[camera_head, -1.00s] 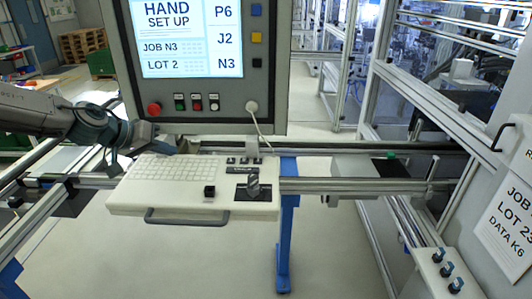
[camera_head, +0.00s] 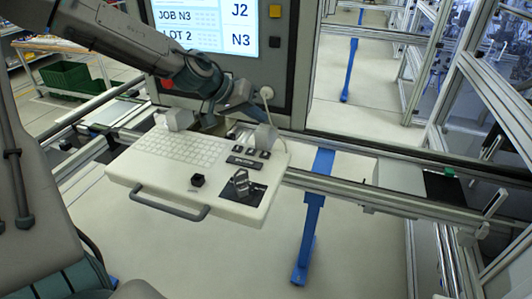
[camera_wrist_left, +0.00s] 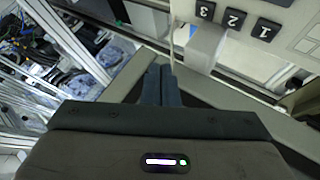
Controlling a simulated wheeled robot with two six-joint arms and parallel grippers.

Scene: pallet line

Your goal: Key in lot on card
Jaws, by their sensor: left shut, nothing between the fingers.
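The pale keyboard tray (camera_head: 225,208) hangs on the rail below the screen, with white keys (camera_head: 185,148) on its left. Several dark keys (camera_head: 251,151) sit at its back right; the left wrist view shows dark keys marked 3, 2 and 1 (camera_wrist_left: 234,19). The screen (camera_head: 205,22) reads JOB N3 and LOT 2; its top is cut off. My left gripper (camera_head: 258,113) is shut and empty, above the tray's back edge by a white bracket (camera_head: 266,137). Its shut fingers (camera_wrist_left: 160,72) point away from the keys. The card and my right gripper are out of view.
A black knob (camera_head: 198,181) and a dark device (camera_head: 242,184) stand on the tray's front. A grey handle (camera_head: 170,206) runs along its front edge. Metal rails (camera_head: 365,185) extend right. The floor before the tray is clear.

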